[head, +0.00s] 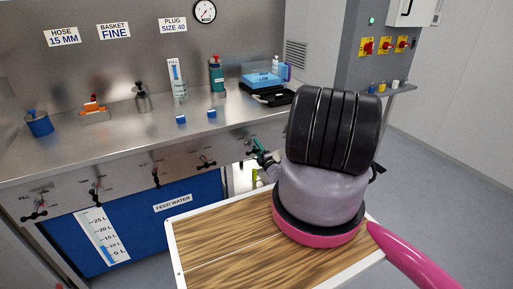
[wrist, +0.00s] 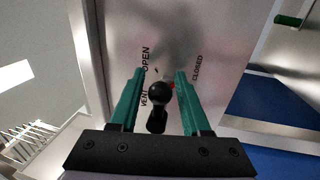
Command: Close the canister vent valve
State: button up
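The vent valve's black ball-ended handle (wrist: 158,94) shows in the wrist view, in front of a metal panel lettered VENT, OPEN and CLOSED. The OPEN lettering (wrist: 146,60) is left of the knob and the CLOSED lettering (wrist: 196,68) is up and to the right. My gripper (wrist: 160,75) is open, its two teal fingers on either side of the knob with visible gaps. In the head view my gripper (head: 261,152) is at the right end of the counter's front panel, where my arm hides much of the valve.
More black-handled valves line the counter front, including one close to the left (head: 206,162). A blue FEED WATER tank front (head: 172,205) is below. A green-handled fitting (wrist: 288,20) shows at the wrist view's upper right. Open floor (head: 430,160) lies right.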

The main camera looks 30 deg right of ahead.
jog(key=shift+s, duration=0.1)
jog(key=s+f, duration=0.2)
jog(key=s, duration=0.8)
jog(key=shift+s+d, duration=0.15)
jog(key=shift+s, duration=0.05)
